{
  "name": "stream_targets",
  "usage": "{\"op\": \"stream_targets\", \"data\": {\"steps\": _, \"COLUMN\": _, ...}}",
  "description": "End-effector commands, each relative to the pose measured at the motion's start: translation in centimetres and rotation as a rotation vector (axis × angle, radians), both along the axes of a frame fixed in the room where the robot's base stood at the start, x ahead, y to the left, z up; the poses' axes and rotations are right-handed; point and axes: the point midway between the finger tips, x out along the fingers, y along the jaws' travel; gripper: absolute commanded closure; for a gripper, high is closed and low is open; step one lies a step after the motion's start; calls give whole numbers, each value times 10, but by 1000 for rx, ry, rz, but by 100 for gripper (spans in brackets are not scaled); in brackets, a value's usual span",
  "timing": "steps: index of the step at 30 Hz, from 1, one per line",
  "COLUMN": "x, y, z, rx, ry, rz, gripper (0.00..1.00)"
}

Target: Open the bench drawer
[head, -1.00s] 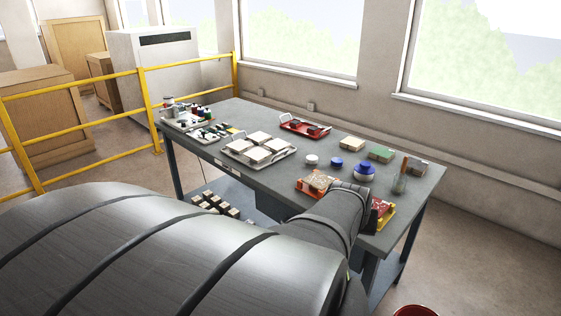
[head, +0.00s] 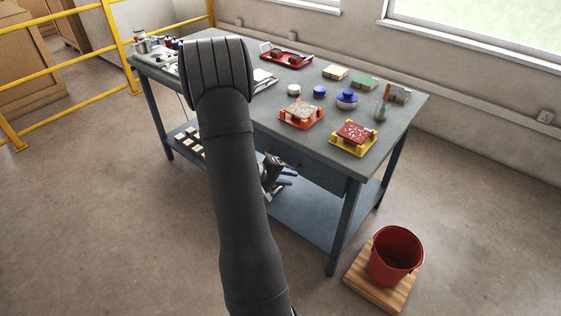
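The bench (head: 232,118) has a grey top and blue-grey legs. Its drawer (head: 318,174) is a blue-grey box under the top, on the near side toward the right. The drawer front looks flush with the bench, with no open gap visible. My arm hides its left part, and I cannot make out the handle clearly. My gripper (head: 286,179) is small in the head view, just in front of and below the drawer front. Its two bluish fingers point right and look apart, with nothing visible between them. Whether it touches the drawer cannot be told.
An orange stand (head: 301,116) and a yellow stand with a red tile (head: 354,138) sit near the bench's front edge. A red bucket (head: 396,257) stands on a wooden board (head: 366,282) at right. Floor before the bench is clear.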

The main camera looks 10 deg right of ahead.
Motion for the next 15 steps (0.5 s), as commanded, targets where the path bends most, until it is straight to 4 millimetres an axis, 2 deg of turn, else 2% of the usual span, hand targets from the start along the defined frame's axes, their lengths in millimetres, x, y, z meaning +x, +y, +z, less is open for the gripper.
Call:
{"op": "stream_targets", "data": {"steps": 1, "x": 9, "y": 15, "z": -13, "rx": -53, "ry": -8, "rz": 58, "gripper": 75}}
{"op": "stream_targets", "data": {"steps": 3, "x": 24, "y": 35, "z": -25, "rx": -120, "ry": -46, "rz": 139, "gripper": 75}}
{"op": "stream_targets", "data": {"steps": 9, "x": 52, "y": 92, "z": -54, "rx": -239, "ry": -163, "rz": 352, "gripper": 75}}
{"op": "stream_targets", "data": {"steps": 12, "x": 59, "y": 112, "z": -62, "rx": -262, "ry": -206, "rz": 420, "gripper": 75}}
{"op": "stream_targets", "data": {"steps": 15, "x": 62, "y": 120, "z": -66, "rx": -269, "ry": -227, "rz": 452, "gripper": 75}}
